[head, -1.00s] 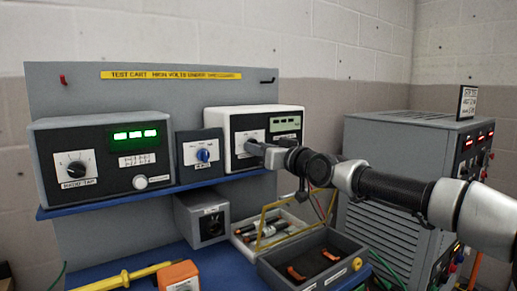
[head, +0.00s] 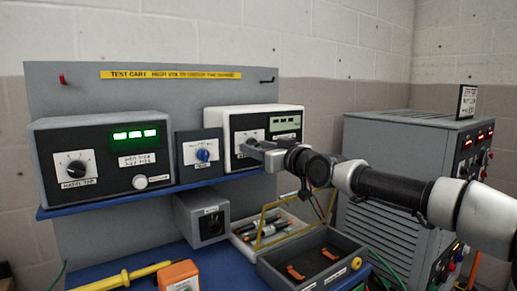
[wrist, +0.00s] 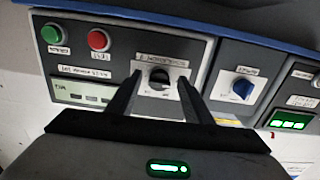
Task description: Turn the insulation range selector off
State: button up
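The insulation range selector is a dark round knob (wrist: 160,78) on a white plate, on the front of the white-framed tester (head: 213,121). In the wrist view the knob sits between my two open fingertips, with a gap visible on each side. My gripper (wrist: 160,84) is open and empty, facing the panel. In the head view my gripper (head: 250,149) is at the tester's front and hides the knob. The setting the knob points to is too small to read.
A blue knob (head: 203,155) on a small grey box is beside the tester. The tester also has a green button (wrist: 52,33) and a red button (wrist: 98,39). Trays (head: 312,262) and a yellow probe (head: 120,278) lie on the blue bench below.

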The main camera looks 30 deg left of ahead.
jog(key=shift+d, duration=0.1)
jog(key=p+v, duration=0.2)
jog(key=v, duration=1.5)
jog(key=shift+s+d, duration=0.1)
